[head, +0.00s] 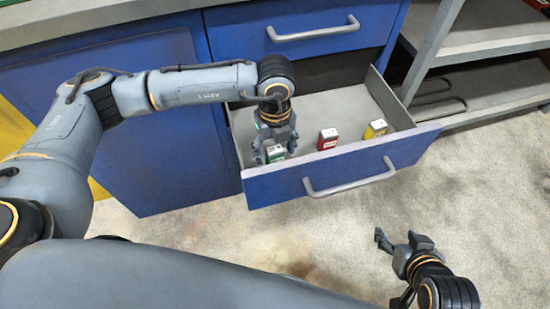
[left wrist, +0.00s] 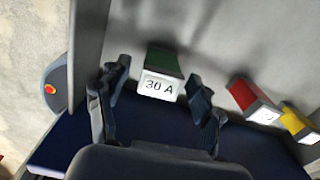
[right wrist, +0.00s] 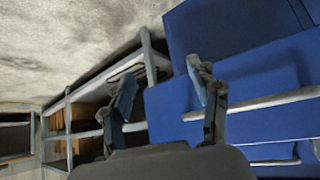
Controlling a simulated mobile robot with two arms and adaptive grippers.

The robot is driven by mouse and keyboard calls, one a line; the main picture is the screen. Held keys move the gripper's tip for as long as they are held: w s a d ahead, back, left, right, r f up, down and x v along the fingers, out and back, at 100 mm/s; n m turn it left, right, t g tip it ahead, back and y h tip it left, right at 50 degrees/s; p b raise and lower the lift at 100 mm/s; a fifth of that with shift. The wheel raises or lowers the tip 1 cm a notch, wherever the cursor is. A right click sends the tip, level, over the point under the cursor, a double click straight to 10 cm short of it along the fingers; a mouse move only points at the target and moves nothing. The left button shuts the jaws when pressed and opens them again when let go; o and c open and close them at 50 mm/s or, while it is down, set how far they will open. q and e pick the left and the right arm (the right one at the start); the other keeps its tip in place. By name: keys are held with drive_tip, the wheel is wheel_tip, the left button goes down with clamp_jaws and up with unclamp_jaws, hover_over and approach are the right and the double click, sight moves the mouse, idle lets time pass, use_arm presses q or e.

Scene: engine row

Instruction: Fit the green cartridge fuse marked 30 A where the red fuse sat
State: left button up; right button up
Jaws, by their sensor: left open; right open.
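The green fuse (head: 276,154) stands in the open blue drawer (head: 345,168), near its left end. In the left wrist view the green fuse (left wrist: 160,82) shows a white top marked 30 A. My left gripper (head: 274,142) is open above it, with its fingers (left wrist: 158,105) on either side of the fuse, apart from it. A red fuse (head: 327,139) stands in the middle of the drawer; it also shows in the left wrist view (left wrist: 248,97). My right gripper (head: 392,243) is open and empty, in front of the drawer, over the floor. The place where a red fuse sat is not in view.
A yellow fuse (head: 375,129) stands in the drawer to the right of the red one. The drawer's front panel and side walls rise around the fuses. A closed drawer (head: 305,32) is above. A grey shelf rack (head: 480,45) stands at the right. The floor in front is clear.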

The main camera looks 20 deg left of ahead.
use_arm(q)
drive_tip(key=c, duration=1.3)
drive_tip(key=shift+r, duration=0.1)
